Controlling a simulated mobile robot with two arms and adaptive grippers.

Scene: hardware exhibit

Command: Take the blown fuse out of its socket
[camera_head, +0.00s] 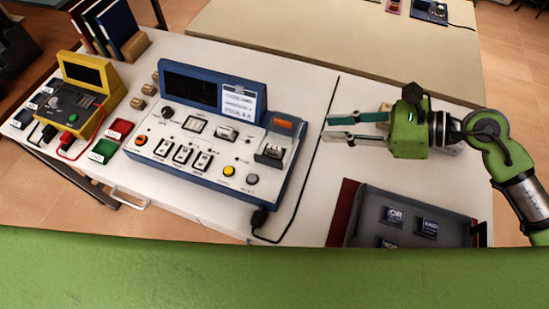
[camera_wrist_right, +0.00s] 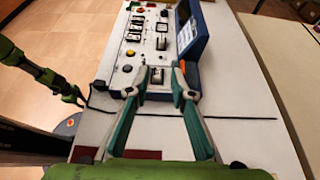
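The blue and white test unit (camera_head: 205,140) stands on the white table and also shows in the right wrist view (camera_wrist_right: 136,62). At its right end is a dark socket with a small grey part in it (camera_head: 272,152), probably the fuse; it also shows in the right wrist view (camera_wrist_right: 156,76). I cannot tell whether it is blown. My right gripper (camera_head: 328,129) is open and empty, to the right of the unit, apart from the socket. In the right wrist view its fingertips (camera_wrist_right: 157,88) frame the socket. A green arm, probably my left, shows small at that view's left; its gripper is unclear.
A yellow meter (camera_head: 85,90) with leads stands at the left, beside red and green blocks. A grey tray (camera_head: 370,208) with labelled pieces lies at the front right. A black cable (camera_head: 305,180) runs across the table between unit and gripper. Another table (camera_head: 340,35) stands behind.

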